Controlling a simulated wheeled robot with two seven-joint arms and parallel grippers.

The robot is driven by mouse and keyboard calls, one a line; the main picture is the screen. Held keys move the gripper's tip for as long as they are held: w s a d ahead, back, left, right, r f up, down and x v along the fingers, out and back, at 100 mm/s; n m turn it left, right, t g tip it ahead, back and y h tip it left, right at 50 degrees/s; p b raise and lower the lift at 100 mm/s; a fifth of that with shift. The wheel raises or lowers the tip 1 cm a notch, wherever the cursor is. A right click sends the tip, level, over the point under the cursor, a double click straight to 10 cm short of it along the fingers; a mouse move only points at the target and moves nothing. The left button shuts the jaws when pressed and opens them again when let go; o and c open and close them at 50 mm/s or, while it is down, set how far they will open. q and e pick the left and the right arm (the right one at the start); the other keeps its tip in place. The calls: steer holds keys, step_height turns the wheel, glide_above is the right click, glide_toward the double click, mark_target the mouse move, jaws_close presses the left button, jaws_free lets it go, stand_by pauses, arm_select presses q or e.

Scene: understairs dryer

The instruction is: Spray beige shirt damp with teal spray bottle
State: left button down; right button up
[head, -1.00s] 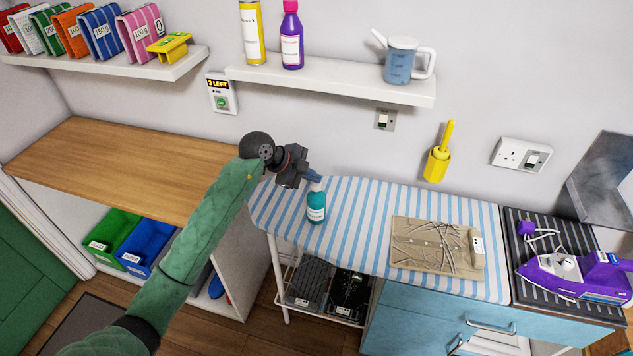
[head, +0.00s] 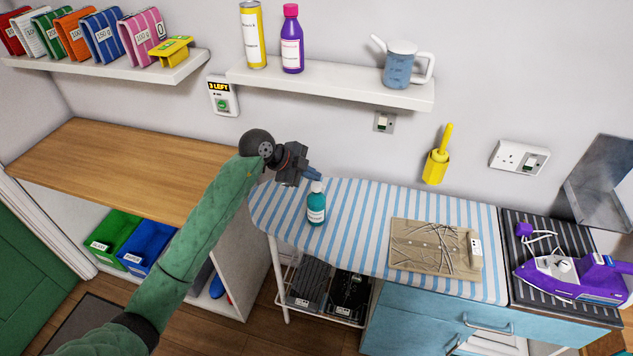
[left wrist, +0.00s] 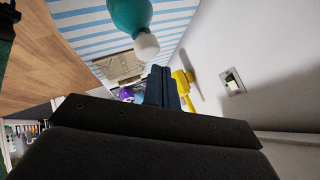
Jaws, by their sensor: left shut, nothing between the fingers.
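The teal spray bottle (head: 316,205) stands upright on the left part of the striped ironing board, with a white top. In the left wrist view the bottle (left wrist: 128,14) shows at the top edge with its white cap. My left gripper (head: 316,174) is shut and empty, just above and behind the bottle top; I cannot tell whether it touches. Its closed fingers show in the left wrist view (left wrist: 160,84), to the right of the cap. The beige shirt (head: 412,240), folded flat and covered with crease lines, lies on the board to the right of the bottle. My right gripper is not in view.
The ironing board (head: 350,250) has clear room between bottle and shirt. A purple iron (head: 575,277) rests on a dark ribbed mat at the right. A yellow brush holder (head: 436,166) is on the wall. A shelf (head: 330,88) overhangs the back with bottles and a jug.

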mark_target(313, 185)
arm_select(q)
steer(key=shift+r, duration=0.1)
steer(key=shift+r+p, duration=1.85)
steer(key=shift+r, duration=0.65)
